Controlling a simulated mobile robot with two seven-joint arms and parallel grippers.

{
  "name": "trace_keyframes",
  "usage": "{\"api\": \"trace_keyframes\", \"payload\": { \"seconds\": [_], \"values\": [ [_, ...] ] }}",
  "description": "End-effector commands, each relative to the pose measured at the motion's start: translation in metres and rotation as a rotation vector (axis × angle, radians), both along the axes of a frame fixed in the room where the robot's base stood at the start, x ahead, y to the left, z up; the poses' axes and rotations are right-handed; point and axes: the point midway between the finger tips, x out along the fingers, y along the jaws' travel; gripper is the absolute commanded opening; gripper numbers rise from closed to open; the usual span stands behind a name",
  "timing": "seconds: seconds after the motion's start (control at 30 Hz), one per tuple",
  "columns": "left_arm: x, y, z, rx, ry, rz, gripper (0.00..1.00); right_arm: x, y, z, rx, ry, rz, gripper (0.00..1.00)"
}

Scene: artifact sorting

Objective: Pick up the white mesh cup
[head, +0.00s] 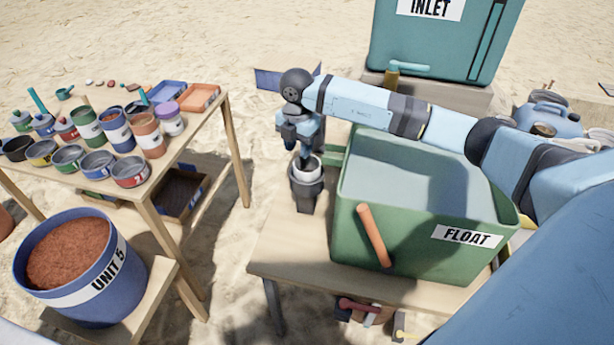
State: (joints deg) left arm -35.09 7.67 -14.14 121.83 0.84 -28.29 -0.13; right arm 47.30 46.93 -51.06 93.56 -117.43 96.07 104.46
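The white mesh cup (308,169) sits in the top of a dark holder (306,194) on the wooden table, left of the green FLOAT tub. Only its pale rim and upper part show; the holder hides the rest. My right gripper (303,158) points down directly over the cup, its fingertips at or just inside the near rim area. The fingers are small and dark, so I cannot tell whether they are open, or whether they touch the cup. My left gripper is not in view.
The green FLOAT tub (420,246) of water stands right of the holder, with an orange handle (374,236) leaning on its front. A table of labelled cans (130,170) is on the left, beside the UNIT 5 bucket (92,292). The INLET tank (440,45) stands behind.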

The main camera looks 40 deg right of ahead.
Motion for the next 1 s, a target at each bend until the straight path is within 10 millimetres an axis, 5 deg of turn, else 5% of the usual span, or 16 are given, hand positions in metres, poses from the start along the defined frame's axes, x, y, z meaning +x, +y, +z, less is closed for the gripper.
{"api": "trace_keyframes", "payload": {
  "seconds": [0.4, 0.63, 0.8, 1.0],
  "values": [
    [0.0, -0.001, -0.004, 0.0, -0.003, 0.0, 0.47, 0.003, 0.002, -0.049, 0.002, 0.002, 0.0, 0.38],
    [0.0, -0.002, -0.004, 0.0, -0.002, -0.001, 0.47, 0.003, 0.002, -0.052, 0.001, -0.001, 0.001, 0.38],
    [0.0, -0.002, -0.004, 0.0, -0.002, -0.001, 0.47, 0.003, 0.002, -0.052, 0.001, -0.001, 0.001, 0.03],
    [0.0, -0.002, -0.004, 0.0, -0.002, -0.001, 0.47, 0.003, 0.002, -0.052, 0.001, -0.001, 0.001, 0.0]
  ]
}}
